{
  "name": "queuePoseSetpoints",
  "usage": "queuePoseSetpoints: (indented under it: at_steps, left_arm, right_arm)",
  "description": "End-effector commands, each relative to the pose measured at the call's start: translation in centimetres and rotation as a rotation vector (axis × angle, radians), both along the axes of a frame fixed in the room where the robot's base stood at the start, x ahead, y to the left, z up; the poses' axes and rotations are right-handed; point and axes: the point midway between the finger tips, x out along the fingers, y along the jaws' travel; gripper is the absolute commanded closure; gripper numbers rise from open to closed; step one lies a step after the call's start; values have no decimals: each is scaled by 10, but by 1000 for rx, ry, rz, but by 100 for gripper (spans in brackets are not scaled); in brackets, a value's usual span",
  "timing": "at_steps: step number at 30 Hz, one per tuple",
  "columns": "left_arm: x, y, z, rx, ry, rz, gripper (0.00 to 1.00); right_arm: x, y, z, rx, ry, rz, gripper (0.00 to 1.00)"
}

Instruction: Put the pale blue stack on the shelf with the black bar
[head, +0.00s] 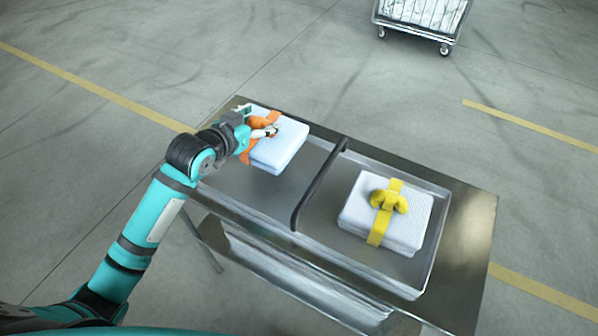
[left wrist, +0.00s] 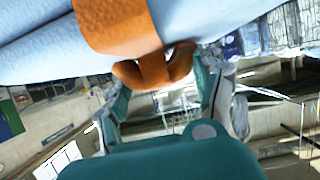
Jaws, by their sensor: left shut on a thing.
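The pale blue stack (head: 283,152) with an orange band is at the far left end of the metal table. Its pale blue cloth (left wrist: 40,45) and orange band (left wrist: 118,25) fill the top of the left wrist view. My left gripper (head: 264,133) is shut on the band's orange knot (left wrist: 155,70). I cannot tell whether the stack rests on the metal or hangs just above it. The black bar (head: 318,185) crosses the tray top, to the right of the stack. My right gripper is not in view.
A white stack (head: 412,222) with a yellow band sits in the tray right of the bar. The metal table (head: 470,232) has bare surface at its right end. A wheeled cart (head: 420,18) with white contents stands far back. The floor around is clear.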

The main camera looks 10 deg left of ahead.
Motion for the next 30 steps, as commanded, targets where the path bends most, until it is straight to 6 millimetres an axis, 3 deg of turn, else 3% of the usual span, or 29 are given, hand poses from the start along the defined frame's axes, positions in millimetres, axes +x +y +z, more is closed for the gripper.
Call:
queuePoseSetpoints:
  at_steps: [6,12,18,30]
  left_arm:
    - [-1,-1,-38,-2,2,0,91]
    - [-1,-1,-55,-3,0,1,91]
    - [-1,-1,-80,-2,-1,1,91]
    - [-1,-1,-86,-2,-3,0,91]
  right_arm:
    - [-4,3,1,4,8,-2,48]
    - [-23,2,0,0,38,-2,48]
    - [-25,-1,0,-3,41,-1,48]
    - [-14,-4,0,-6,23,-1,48]
